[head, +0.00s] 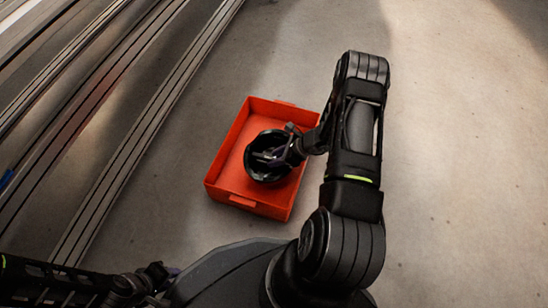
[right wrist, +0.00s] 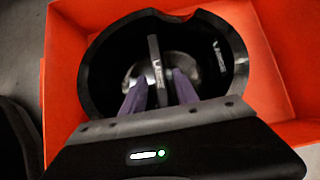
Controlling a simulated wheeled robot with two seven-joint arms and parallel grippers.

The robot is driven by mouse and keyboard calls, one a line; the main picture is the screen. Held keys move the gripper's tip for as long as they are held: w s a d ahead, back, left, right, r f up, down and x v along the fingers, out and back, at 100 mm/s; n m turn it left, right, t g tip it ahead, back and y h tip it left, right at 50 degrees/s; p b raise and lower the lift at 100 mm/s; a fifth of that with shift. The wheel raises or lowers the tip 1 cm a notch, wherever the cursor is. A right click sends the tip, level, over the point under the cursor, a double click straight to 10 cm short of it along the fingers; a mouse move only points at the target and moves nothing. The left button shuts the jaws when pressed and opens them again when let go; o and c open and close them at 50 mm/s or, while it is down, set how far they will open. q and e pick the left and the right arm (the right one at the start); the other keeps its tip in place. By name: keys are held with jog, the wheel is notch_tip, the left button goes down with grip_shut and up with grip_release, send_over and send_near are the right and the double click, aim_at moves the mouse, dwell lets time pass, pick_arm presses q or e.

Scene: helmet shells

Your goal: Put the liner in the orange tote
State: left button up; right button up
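The liner (head: 262,173) is a round, dark, bowl-shaped piece inside the orange tote (head: 230,148). It also shows in the right wrist view (right wrist: 105,68), hollow side toward the camera, with a grey strip across its middle. My right gripper (head: 287,158) reaches into the tote from the right. Its two purple fingers (right wrist: 158,85) lie inside the liner's hollow, close on both sides of the strip, and look shut on it. I cannot tell whether the liner touches the tote floor. My left gripper (head: 165,274) is at the lower left, away from the tote; its fingers are too unclear to judge.
The tote stands on a bare grey concrete floor (head: 450,180), with its walls around the liner. Long metal rails (head: 150,125) run diagonally along the left. The floor to the right and behind the tote is clear.

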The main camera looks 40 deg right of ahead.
jog(key=p+v, duration=0.3)
jog(key=v, duration=0.7)
jog(key=shift+p, duration=0.3)
jog(key=shift+s+r, duration=0.2)
jog(key=shift+d, duration=0.1)
